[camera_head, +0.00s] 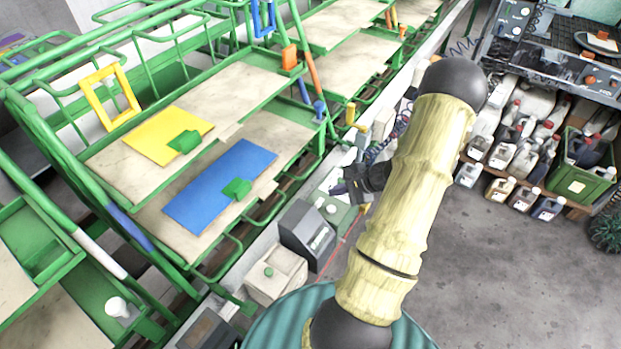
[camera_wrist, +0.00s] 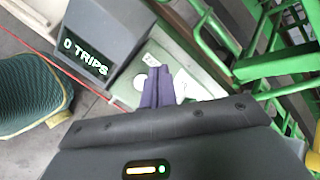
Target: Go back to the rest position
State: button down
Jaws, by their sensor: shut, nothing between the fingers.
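My gripper (camera_head: 338,188) is at the end of my arm, near the middle of the head view, above the strip of equipment beside the green rack. In the wrist view its two dark fingers (camera_wrist: 158,84) lie together with nothing between them. The fingers point over a pale green box top (camera_wrist: 190,70) with white round parts. My arm covers part of the floor and equipment behind it in the head view.
A green rack (camera_head: 75,235) with board shelves, a yellow panel (camera_head: 160,135) and a blue panel (camera_head: 222,180) fills the left. A dark box marked "0 TRIPS" (camera_wrist: 85,68) stands close to my gripper. Jugs (camera_head: 500,155) stand at the right. Grey floor (camera_head: 500,280) is clear.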

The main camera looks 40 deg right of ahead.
jog(key=a+r+n+g, duration=0.1)
jog(key=a, duration=0.1)
jog(key=a+r+n, duration=0.1)
jog(key=a, duration=0.1)
jog(key=a+r+n+g, duration=0.1)
jog(key=a, duration=0.1)
jog(key=shift+w+a+r+n+g, duration=0.1)
jog(key=shift+w+a+n+g, duration=0.05)
jog(key=shift+w+n+g, duration=0.15)
jog(key=s+a+r+n+g+h, duration=0.1)
jog(key=s+a+r+n+h, duration=0.1)
jog(key=a+r+n, duration=0.5)
jog(key=s+a+r+n+g+h, duration=0.1)
jog(key=s+a+r+n+h, duration=0.2)
jog(key=a+r+n, duration=0.4)
jog(key=s+a+n, duration=0.1)
jog(key=a+n, duration=0.1)
jog(key=a, duration=0.4)
jog(key=shift+s+r+n, duration=0.15)
jog(key=shift+s+n, duration=0.15)
jog(key=shift+s, duration=0.1)
jog(key=shift+a, duration=0.1)
